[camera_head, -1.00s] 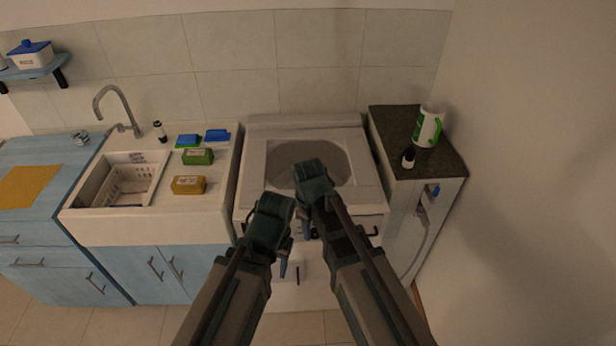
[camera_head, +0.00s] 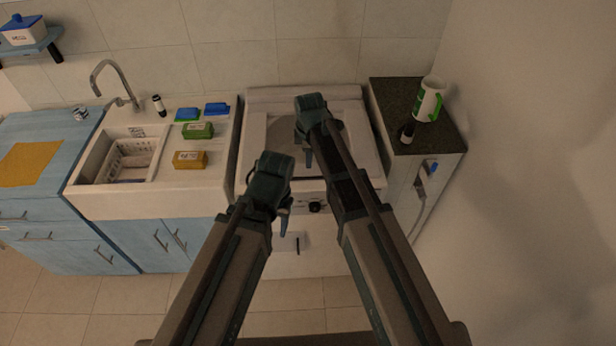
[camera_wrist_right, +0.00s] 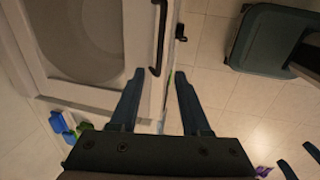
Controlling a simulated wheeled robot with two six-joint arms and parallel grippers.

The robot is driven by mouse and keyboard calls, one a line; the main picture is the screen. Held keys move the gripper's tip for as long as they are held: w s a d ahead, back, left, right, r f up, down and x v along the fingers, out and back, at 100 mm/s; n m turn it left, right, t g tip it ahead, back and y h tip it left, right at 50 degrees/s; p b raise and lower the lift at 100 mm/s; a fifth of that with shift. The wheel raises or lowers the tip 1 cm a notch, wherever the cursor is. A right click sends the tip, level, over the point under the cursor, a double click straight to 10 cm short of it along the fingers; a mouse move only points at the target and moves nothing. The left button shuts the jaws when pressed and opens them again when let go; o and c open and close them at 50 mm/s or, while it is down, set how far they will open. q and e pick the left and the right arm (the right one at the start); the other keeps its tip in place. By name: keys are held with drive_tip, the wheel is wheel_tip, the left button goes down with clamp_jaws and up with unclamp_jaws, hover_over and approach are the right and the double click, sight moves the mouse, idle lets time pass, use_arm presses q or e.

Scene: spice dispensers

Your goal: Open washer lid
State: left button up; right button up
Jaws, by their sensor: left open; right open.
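The white washer (camera_head: 254,150) stands in the middle, its lid lying flat and shut, with a large rounded grey window (camera_head: 283,134). In the right wrist view the lid window (camera_wrist_right: 85,35) is at upper left. A dark bar handle (camera_wrist_right: 159,35) runs along the lid's edge, just beyond my right fingertips and apart from them. My right gripper (camera_head: 308,158) is open and empty above the lid; its two fingers (camera_wrist_right: 160,95) show in the wrist view. My left gripper (camera_head: 284,222) is open and empty, lower, near the washer's front. In the head view my right arm covers part of the lid.
A sink (camera_head: 125,160) with a basket and several sponges and boxes is on the left. A dark-topped cabinet (camera_head: 430,138) with a green-and-white container (camera_head: 428,100) and a dark bottle (camera_head: 407,131) is close on the right. A knob (camera_head: 315,207) is on the washer's front.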

sight(308, 179)
drive_tip(key=f+b, duration=0.3)
drive_tip(key=f, duration=0.1)
drive_tip(key=w+f+b, duration=0.1)
drive_tip(key=f+b, duration=0.3)
drive_tip(key=w+f+b, duration=0.1)
drive_tip(key=f+b, duration=0.3)
drive_tip(key=shift+w, duration=0.15)
drive_tip(key=shift+r, duration=0.15)
clamp_jaws()
idle(0.9)
